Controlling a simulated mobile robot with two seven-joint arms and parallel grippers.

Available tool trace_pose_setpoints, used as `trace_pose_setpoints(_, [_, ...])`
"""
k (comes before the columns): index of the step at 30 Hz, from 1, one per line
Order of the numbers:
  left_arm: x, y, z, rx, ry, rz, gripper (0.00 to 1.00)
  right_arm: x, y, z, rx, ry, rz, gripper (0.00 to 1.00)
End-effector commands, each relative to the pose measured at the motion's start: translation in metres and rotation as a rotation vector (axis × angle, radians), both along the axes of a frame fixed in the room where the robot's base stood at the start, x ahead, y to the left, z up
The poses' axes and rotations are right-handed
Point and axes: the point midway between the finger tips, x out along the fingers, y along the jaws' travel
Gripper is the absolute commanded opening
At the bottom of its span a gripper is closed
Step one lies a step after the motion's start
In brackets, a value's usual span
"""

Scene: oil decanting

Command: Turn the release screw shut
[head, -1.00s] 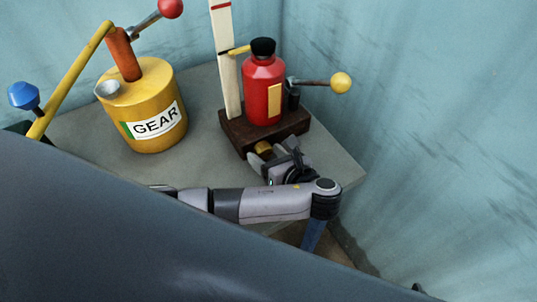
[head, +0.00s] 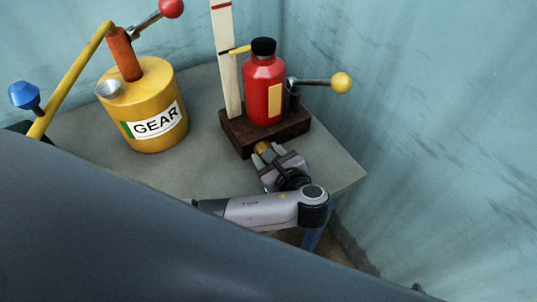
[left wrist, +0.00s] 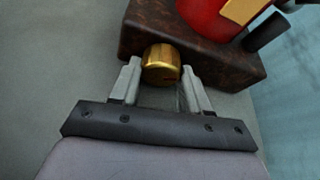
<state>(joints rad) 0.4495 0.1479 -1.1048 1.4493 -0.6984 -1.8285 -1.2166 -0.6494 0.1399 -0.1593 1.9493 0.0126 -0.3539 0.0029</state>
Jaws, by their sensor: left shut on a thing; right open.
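The release screw is a brass knob (head: 262,147) on the front of the dark brown base block (head: 238,138) under the red bottle (head: 264,95). In the left wrist view the ridged knob (left wrist: 161,64) sits between the two grey fingertips, against the block (left wrist: 150,22). My left gripper (head: 268,156) is shut on the knob from the front. How far the screw is turned cannot be told. My right gripper is not in view.
A yellow GEAR can (head: 150,100) with a red-knobbed lever stands on the grey table (head: 200,168) at left. A yellow-ball lever (head: 330,83) sticks out right of the bottle. A pale marked post (head: 226,70) stands behind. Walls (head: 430,120) close in at right.

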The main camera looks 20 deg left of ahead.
Motion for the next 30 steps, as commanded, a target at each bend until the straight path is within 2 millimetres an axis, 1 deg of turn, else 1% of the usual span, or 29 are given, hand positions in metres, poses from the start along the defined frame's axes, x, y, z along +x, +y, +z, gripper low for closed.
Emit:
trace_pose_setpoints(1, [0.000, -0.001, 0.000, -0.001, 0.001, 0.000, 0.15, 0.000, 0.000, 0.000, 0.000, 0.000, 0.000, 0.71])
trace_pose_setpoints(2, [0.000, -0.001, 0.000, -0.001, 0.001, 0.000, 0.52, 0.000, 0.000, 0.000, 0.000, 0.000, 0.000, 0.71])
trace_pose_setpoints(3, [0.000, -0.001, 0.000, -0.001, 0.001, 0.000, 0.65, 0.000, 0.000, 0.000, 0.000, 0.000, 0.000, 0.71])
trace_pose_setpoints(4, [0.000, -0.001, 0.000, 0.000, 0.001, -0.001, 0.71, 0.000, 0.000, 0.000, 0.000, 0.000, 0.000, 0.71])
trace_pose_setpoints(14, [-0.002, -0.003, 0.001, 0.000, 0.002, -0.002, 0.71, 0.000, 0.000, 0.000, 0.000, 0.000, 0.000, 0.71])
trace_pose_setpoints(17, [-0.009, -0.011, 0.004, -0.001, 0.002, -0.003, 0.71, 0.000, 0.000, -0.001, 0.000, 0.000, 0.000, 0.71])
trace_pose_setpoints(24, [-0.034, -0.038, 0.020, -0.003, 0.003, -0.002, 0.71, 0.000, 0.000, -0.002, 0.000, 0.000, 0.000, 0.71])
trace_pose_setpoints(30, [-0.044, -0.049, 0.026, -0.001, 0.003, -0.001, 0.71, 0.000, 0.000, -0.002, 0.000, 0.000, 0.000, 0.71])
